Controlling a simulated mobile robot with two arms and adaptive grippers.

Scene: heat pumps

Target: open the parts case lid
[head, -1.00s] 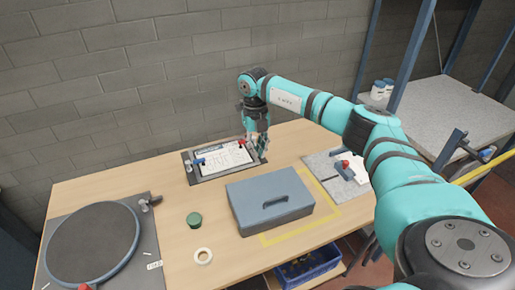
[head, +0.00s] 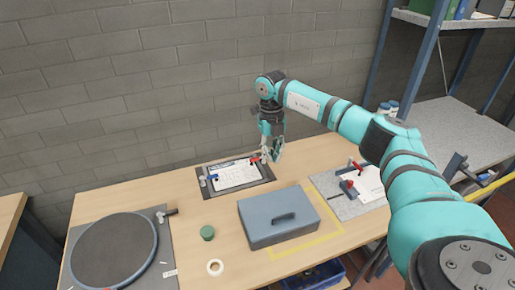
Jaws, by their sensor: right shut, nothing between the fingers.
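The parts case (head: 279,222) is a blue-grey box with a dark handle on its lid. It stands on the wooden table (head: 190,266), partly inside a yellow taped outline, and its lid is closed. My right gripper (head: 272,157) points down behind the case, above the right end of the clipped drawing board. It is shut and empty, apart from the case. My left gripper is not in view.
The drawing board (head: 236,175) with clamps lies behind the case. A grey plate with a red-handled clamp (head: 345,188) is to its right. A green round lid (head: 207,233), a tape roll (head: 215,268) and a round turntable (head: 114,250) are to its left.

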